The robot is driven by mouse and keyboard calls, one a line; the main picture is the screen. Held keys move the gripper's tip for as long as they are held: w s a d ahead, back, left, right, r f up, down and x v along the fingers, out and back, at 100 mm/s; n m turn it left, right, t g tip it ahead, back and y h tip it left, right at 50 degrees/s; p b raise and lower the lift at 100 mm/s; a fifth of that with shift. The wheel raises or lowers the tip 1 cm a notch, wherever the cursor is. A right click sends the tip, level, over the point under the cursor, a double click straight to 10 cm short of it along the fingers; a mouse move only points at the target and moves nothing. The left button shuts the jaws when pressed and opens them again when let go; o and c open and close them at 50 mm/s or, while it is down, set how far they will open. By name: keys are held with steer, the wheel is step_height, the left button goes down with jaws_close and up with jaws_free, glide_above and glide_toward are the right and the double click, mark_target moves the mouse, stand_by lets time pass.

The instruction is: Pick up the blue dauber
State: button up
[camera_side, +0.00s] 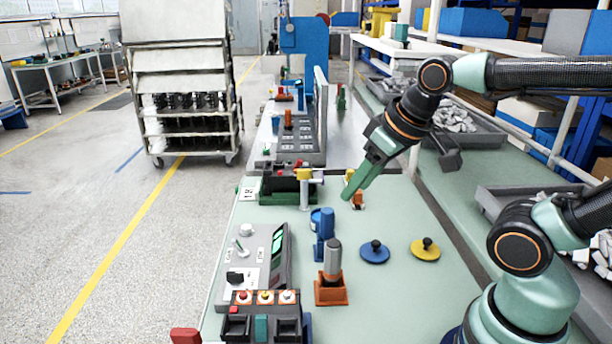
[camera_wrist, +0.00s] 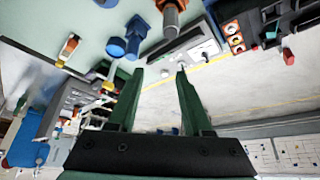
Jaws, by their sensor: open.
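An upright blue piece (camera_side: 325,228), which looks like the blue dauber, stands on the pale green bench in the side view, with a round blue part at its left. It also shows in the wrist view (camera_wrist: 133,32), at the upper left beyond the fingertips. A flat blue disc with a black knob (camera_side: 374,253) lies to its right; I cannot fully tell which of the two is the dauber. My gripper (camera_side: 351,190) is above the bench, farther back than both and apart from them. In the wrist view its green fingers (camera_wrist: 160,73) are spread with nothing between them.
A grey cylinder in an orange holder (camera_side: 331,290) stands in front of the blue piece. A yellow knobbed disc (camera_side: 426,250) lies at right. A control box (camera_side: 262,260) is at left. A yellow-topped post (camera_side: 304,187) and a small orange piece (camera_side: 358,200) stand near my gripper.

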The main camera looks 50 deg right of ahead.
steer(key=o, duration=0.4)
